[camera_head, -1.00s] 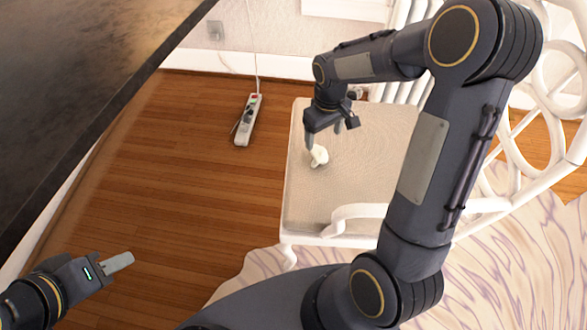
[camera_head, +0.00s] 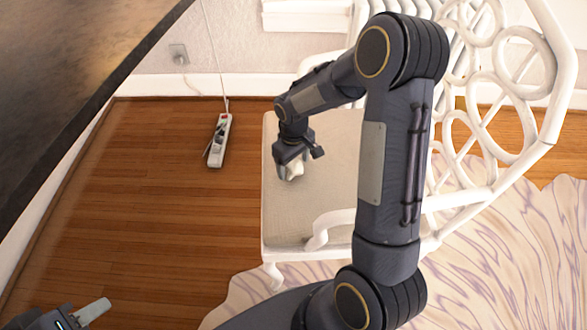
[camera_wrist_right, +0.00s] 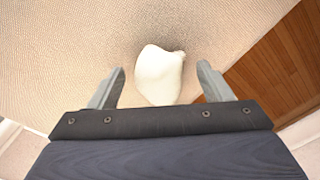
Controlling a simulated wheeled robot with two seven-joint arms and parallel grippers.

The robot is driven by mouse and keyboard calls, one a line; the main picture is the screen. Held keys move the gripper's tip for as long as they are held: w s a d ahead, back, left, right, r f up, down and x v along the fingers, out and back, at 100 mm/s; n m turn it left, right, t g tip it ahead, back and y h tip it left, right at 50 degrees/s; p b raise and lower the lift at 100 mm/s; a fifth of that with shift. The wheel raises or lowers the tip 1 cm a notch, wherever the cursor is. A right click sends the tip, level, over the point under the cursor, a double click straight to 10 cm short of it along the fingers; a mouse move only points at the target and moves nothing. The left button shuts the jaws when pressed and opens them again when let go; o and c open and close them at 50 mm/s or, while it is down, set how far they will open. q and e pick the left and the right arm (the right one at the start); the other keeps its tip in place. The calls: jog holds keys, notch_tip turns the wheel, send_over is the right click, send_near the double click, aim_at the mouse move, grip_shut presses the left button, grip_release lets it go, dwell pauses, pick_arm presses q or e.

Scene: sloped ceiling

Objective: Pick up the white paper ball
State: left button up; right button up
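The white paper ball (camera_head: 292,170) lies on the beige seat of the white chair (camera_head: 285,220), partly hidden by my right gripper in the head view. My right gripper (camera_head: 290,172) is right over the ball. In the right wrist view the ball (camera_wrist_right: 158,76) sits between the two spread fingers of my right gripper (camera_wrist_right: 161,84), with a gap on each side. My left gripper (camera_head: 95,312) is at the bottom left, away from the chair; only one finger shows and the rest is cut off by the frame.
The chair has white curled armrests (camera_head: 340,220) and an openwork back (camera_head: 500,90). A power strip (camera_head: 219,140) lies on the wooden floor to the left. A dark tabletop (camera_head: 70,70) fills the upper left. A patterned rug (camera_head: 490,255) is below right.

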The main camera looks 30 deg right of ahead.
jog(key=c, duration=0.9)
jog(key=shift+r, duration=0.15)
